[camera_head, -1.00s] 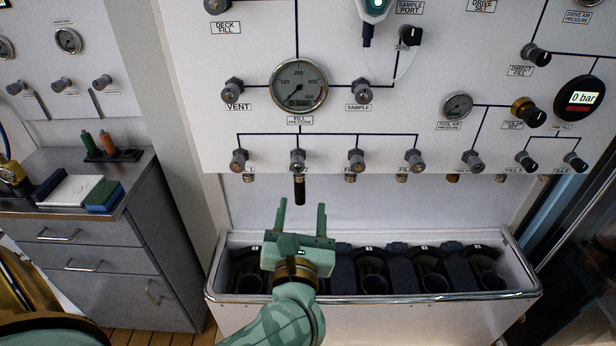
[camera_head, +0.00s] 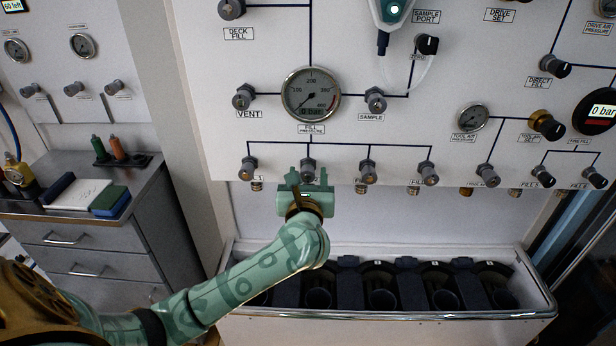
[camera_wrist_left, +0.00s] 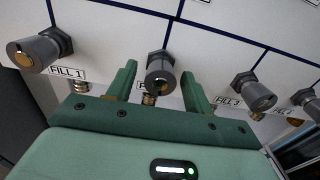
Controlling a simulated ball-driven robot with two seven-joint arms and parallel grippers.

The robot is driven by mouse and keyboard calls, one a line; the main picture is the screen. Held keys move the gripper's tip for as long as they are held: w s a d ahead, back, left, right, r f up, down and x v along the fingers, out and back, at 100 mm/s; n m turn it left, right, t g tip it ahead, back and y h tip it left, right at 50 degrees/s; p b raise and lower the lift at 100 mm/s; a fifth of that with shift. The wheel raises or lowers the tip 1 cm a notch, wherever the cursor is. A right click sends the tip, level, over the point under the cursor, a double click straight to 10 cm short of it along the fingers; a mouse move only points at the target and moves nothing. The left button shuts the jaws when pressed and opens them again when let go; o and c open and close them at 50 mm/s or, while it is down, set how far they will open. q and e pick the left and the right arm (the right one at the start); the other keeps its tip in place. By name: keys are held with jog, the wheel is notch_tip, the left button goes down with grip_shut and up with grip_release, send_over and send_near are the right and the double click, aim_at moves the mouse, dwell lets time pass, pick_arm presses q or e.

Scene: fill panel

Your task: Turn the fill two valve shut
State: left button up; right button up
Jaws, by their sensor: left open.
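The fill two valve (camera_head: 308,165) is a grey round knob on the white panel, second from the left in the lower valve row. In the left wrist view its knob (camera_wrist_left: 160,72) shows between my fingers, its label partly covered. My left gripper (camera_head: 309,179) is open in front of the valve, one green finger on each side. In the left wrist view the fingertips (camera_wrist_left: 158,74) flank the knob with nothing clamped; I cannot tell whether either finger touches it. My right gripper is out of view.
The fill one valve (camera_head: 249,166) and third valve (camera_head: 368,172) are close on either side. The pressure gauge (camera_head: 311,94) is above. A white trough (camera_head: 400,314) with black holders stands below. A grey cabinet (camera_head: 85,235) is at left.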

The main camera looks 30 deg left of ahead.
pick_arm(q)
jog(key=shift+w+a, duration=0.2)
jog(key=shift+w, duration=0.1)
jog(key=c, duration=1)
jog(key=shift+o, duration=0.2)
